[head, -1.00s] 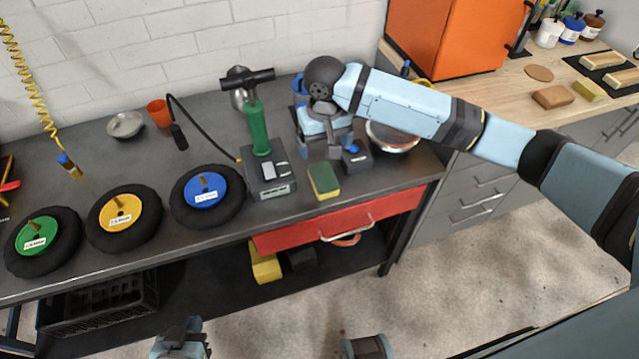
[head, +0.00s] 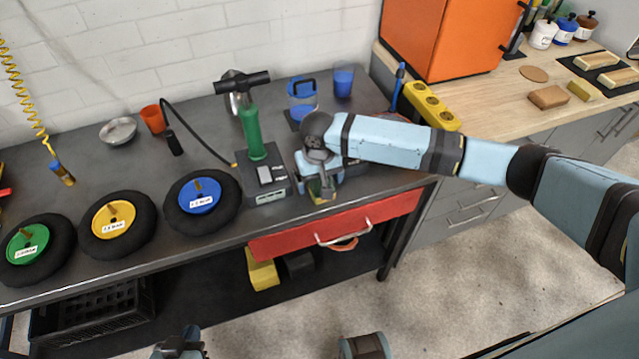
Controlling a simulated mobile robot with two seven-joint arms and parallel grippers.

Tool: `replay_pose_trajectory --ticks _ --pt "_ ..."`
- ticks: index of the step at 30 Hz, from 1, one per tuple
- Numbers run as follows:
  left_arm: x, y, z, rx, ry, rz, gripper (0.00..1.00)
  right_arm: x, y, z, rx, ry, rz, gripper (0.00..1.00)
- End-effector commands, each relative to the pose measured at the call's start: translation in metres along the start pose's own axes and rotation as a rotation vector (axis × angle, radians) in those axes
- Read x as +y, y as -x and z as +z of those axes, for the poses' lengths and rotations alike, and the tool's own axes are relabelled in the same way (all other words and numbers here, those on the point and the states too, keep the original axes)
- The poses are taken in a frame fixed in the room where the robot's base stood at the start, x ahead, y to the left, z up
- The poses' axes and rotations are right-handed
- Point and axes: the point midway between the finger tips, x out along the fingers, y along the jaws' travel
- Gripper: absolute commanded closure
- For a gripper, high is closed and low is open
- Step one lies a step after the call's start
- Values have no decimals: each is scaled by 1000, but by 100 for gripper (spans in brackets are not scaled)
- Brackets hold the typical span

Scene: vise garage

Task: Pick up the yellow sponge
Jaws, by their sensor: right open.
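The yellow sponge (head: 317,188), with a green top, lies on the dark workbench (head: 110,165) just right of the green pump's base. My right gripper (head: 322,196) points down over it, open, with its fingers at the sponge. The hand hides part of the sponge, and I cannot tell whether the fingers touch it. My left gripper (head: 180,346) is only partly in view at the bottom edge, away from the bench, and its jaws cannot be made out.
The green pump (head: 257,130) stands close left of my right gripper. Several weight-like discs with black rims, one blue (head: 200,195), line the bench front. A red drawer (head: 335,225) is below. A blue cup (head: 343,82) and a yellow power strip (head: 432,105) are behind.

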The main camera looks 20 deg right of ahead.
Motion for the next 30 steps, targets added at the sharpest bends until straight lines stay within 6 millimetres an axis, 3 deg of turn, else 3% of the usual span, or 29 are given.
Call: replay_pose_trajectory --ticks 4,9,11,23,30 --pt "0 0 -1 1 1 0 100 0 0 0 0 0 0 14" --pt "0 0 -1 4 0 0 100 0 0 0 0 0 0 53" --pt "0 0 -1 4 -1 0 100 0 1 0 0 0 0 64" --pt "-3 1 0 2 -12 -1 100 0 2 0 0 0 0 64" --pt "-3 2 -4 5 -12 -2 100 0 26 0 1 -1 -1 64"
